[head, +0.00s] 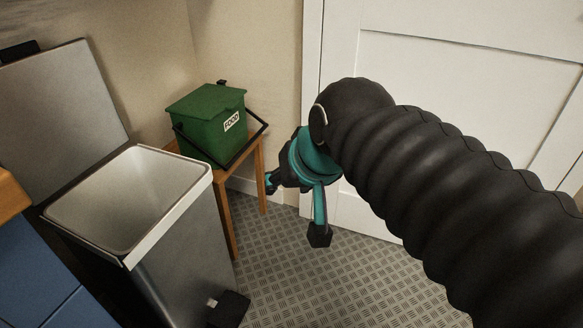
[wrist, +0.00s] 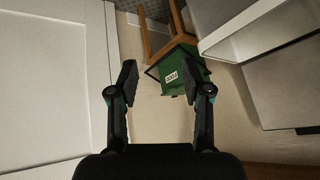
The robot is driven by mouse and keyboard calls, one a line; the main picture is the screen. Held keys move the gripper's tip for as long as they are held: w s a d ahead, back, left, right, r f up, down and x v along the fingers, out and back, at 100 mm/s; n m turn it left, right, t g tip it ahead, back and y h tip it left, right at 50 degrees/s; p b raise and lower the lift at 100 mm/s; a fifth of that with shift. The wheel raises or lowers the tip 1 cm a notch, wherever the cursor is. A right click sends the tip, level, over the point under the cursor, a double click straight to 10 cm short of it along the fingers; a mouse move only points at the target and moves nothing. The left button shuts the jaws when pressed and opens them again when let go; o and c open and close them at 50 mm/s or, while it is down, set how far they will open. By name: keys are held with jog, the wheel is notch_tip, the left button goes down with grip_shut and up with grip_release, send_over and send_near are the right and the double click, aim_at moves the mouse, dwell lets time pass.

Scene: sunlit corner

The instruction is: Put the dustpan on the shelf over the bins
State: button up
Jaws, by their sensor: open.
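My gripper (head: 293,213) is open and empty in the head view, held in the air between the green food caddy and the white door. In the wrist view my gripper (wrist: 162,82) has its two fingers spread, with bare wall and the caddy beyond them. A grey metal bin (head: 175,235) stands at the left with its lid (head: 60,95) raised, and its inside looks empty. The bin also shows at the upper right of the wrist view (wrist: 250,35). I see no dustpan and no shelf in either view.
The green caddy (head: 205,120), marked FOOD, sits on a small wooden stool (head: 224,205) in the corner, its black handle hanging at the front. A white panelled door (head: 440,75) is behind my arm. A blue cabinet (head: 40,275) edges the lower left. The patterned floor (head: 320,285) is clear.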

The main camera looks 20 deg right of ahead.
jog(key=s+d+f+n+g+h, duration=0.1)
jog(key=s+d+f, duration=0.1)
jog(key=s+f, duration=0.3)
notch_tip(320, 180, down, 3)
jog(key=shift+s+d+f+g, duration=0.15)
jog(key=shift+s+d+g, duration=0.15)
dwell(0.8)
